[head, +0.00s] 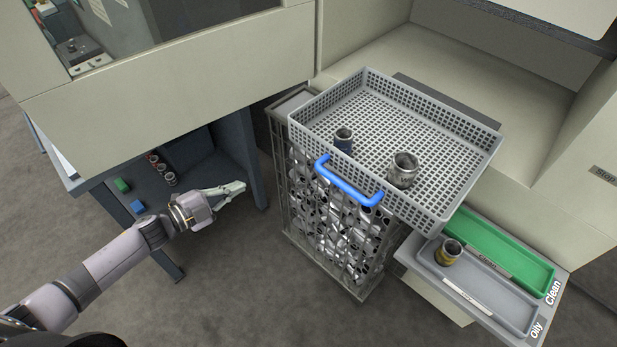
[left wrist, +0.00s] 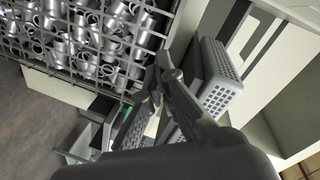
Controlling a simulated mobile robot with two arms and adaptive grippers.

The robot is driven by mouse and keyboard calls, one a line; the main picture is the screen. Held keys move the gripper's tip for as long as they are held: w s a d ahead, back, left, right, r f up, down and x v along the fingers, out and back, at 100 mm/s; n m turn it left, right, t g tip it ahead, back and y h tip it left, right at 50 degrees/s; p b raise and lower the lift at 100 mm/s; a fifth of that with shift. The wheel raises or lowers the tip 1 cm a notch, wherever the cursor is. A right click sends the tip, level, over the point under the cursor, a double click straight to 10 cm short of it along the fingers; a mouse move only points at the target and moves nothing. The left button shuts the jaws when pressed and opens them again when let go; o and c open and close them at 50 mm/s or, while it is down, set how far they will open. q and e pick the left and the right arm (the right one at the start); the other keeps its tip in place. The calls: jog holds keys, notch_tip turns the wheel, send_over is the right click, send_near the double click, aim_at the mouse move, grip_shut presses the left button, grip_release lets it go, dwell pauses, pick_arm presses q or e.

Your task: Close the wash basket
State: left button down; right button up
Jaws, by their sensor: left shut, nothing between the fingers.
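The wash basket (head: 430,215) is a grey mesh tray with a blue handle (head: 348,182) on its front side. It sticks out from the machine opening, above a wire bin of metal parts. Two metal cylindrical parts (head: 404,170) and (head: 343,140) stand in it. My left gripper (head: 241,187) is shut and empty, to the left of the handle and apart from it. In the left wrist view its fingers (left wrist: 160,72) show together, with a piece of grey mesh (left wrist: 218,80) beyond them. My right gripper is not in view.
The wire bin (head: 335,225) full of metal parts stands below the basket. At the right, a shelf holds a green Clean tray (head: 497,252) and a grey Oily tray (head: 490,298) with one part (head: 448,252). A blue-grey bench (head: 190,175) stands at the left. Floor between is clear.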

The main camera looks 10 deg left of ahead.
pick_arm(q)
jog(key=s+d+r+m+g+h, duration=0.2)
jog(key=s+d+r+m+g, duration=0.15)
jog(key=r, duration=0.25)
jog(key=s+d+r+m+g+h+p, duration=0.1)
jog(key=s+d+r+m+g+h, duration=0.15)
jog(key=s+r+m, duration=0.2)
jog(key=s+d+r+m+g+h, duration=0.2)
jog(key=s+d+r+m+g, duration=0.15)
jog(key=r+m, duration=0.2)
jog(key=w+d+f+p, duration=0.1)
jog(key=w+d+p, duration=0.5)
jog(key=d, duration=0.4)
jog(key=shift+d+f+n+y, duration=0.25)
jog(key=shift+f+n+y, duration=0.1)
jog(key=shift+w, duration=0.15)
